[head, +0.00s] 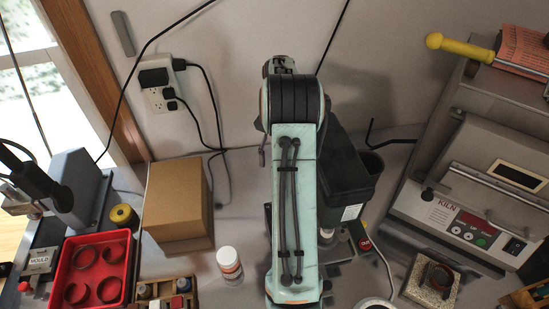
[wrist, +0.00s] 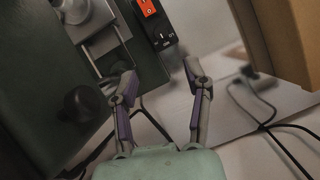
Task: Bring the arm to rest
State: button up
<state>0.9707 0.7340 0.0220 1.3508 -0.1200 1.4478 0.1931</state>
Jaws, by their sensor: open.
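My arm stands upright in the middle of the head view and hides what is behind it. My gripper cannot be made out in the head view. In the wrist view my gripper (wrist: 160,72) is open, its two fingers spread apart with nothing between them. Beyond the fingers are a dark green machine body (wrist: 40,80) on the left and a pale surface on the right.
A cardboard box (head: 175,205), a white bottle (head: 229,262) and a red tray (head: 70,244) with several dark rings stand left of my arm. Cables (wrist: 265,125) run near the wall.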

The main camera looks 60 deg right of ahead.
dwell(0.5)
jog(key=w+a+r+n+h, duration=0.2)
jog(key=w+a+r+n, duration=0.2)
jog(key=w+a+r, duration=0.55)
jog(key=s+a+r+n+t+h, duration=0.1)
jog(key=s+a+r+n, duration=0.15)
jog(key=a, duration=0.45)
jog(key=s+a+r+n+t, duration=0.1)
jog(key=s+a+r, duration=0.1)
jog(key=a+r, duration=0.3)
jog(key=s+a+f+n, duration=0.2)
jog(key=s+a+n, duration=0.1)
jog(key=s+a, duration=0.5)
jog(key=s+a+f+n, duration=0.2)
jog(key=s+a+f, duration=0.1)
jog(key=s+f, duration=0.4)
jog(key=shift+s+a+f, duration=0.2)
jog(key=shift+s+f, duration=0.15)
jog(key=shift+s, duration=0.05)
jog(key=shift+n, duration=0.25)
